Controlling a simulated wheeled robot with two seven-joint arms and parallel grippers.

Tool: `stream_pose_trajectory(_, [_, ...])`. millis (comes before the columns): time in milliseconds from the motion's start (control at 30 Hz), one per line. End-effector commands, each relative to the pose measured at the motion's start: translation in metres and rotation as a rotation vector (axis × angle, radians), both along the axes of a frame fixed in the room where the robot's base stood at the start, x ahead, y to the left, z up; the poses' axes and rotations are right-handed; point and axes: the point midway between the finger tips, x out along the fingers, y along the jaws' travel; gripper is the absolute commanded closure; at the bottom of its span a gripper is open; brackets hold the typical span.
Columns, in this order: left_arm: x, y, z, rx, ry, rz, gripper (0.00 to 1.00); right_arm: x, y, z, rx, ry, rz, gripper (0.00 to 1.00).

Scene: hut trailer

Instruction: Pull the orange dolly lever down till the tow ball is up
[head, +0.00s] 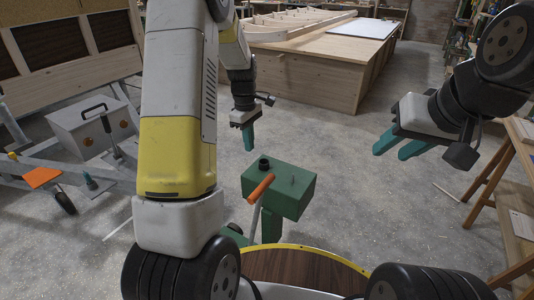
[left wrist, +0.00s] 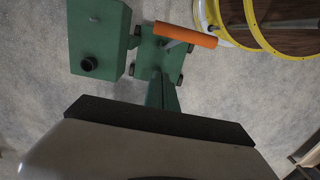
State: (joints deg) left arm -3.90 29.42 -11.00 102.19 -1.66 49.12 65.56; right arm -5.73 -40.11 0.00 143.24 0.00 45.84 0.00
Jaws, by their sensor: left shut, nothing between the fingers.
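The green dolly (head: 290,188) stands on the floor in front of me, its box body also in the left wrist view (left wrist: 98,35). Its orange lever (head: 261,188) slants up beside the box and shows lengthwise in the left wrist view (left wrist: 186,33). A dark round piece (head: 264,163) sits on the box top; I cannot tell whether it is the tow ball. My left gripper (head: 249,138) is shut and empty, pointing down behind and above the dolly, apart from the lever. My right gripper (head: 405,148) is open and empty, to the right of the dolly.
A grey trailer frame with a metal box (head: 95,128) and an orange piece (head: 40,178) stands at the left. A wooden workbench (head: 315,75) is at the back. Wooden trestles (head: 488,170) stand at the right. The concrete floor around the dolly is mostly clear.

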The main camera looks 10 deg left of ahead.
Motion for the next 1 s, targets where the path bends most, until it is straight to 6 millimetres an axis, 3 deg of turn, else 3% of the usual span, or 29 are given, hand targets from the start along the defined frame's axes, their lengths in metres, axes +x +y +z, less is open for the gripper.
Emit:
stream_pose_trajectory(167, [-0.001, -0.001, -0.023, -0.001, 0.004, 0.0, 1.0, 0.0, 0.0, 0.0, 0.0, 0.0, 0.0, 0.64])
stream_pose_trajectory(533, [-0.003, -0.005, -0.101, -0.001, 0.006, -0.001, 1.0, 0.0, 0.0, 0.0, 0.0, 0.0, 0.0, 0.64])
stream_pose_trajectory(700, [-0.011, -0.03, -0.103, -0.001, 0.001, -0.005, 1.0, 0.0, 0.0, 0.0, 0.0, 0.0, 0.0, 0.64])
stream_pose_trajectory(1000, [-0.015, -0.042, -0.105, 0.0, 0.0, -0.002, 1.0, 0.0, 0.0, 0.0, 0.0, 0.0, 0.0, 0.64])
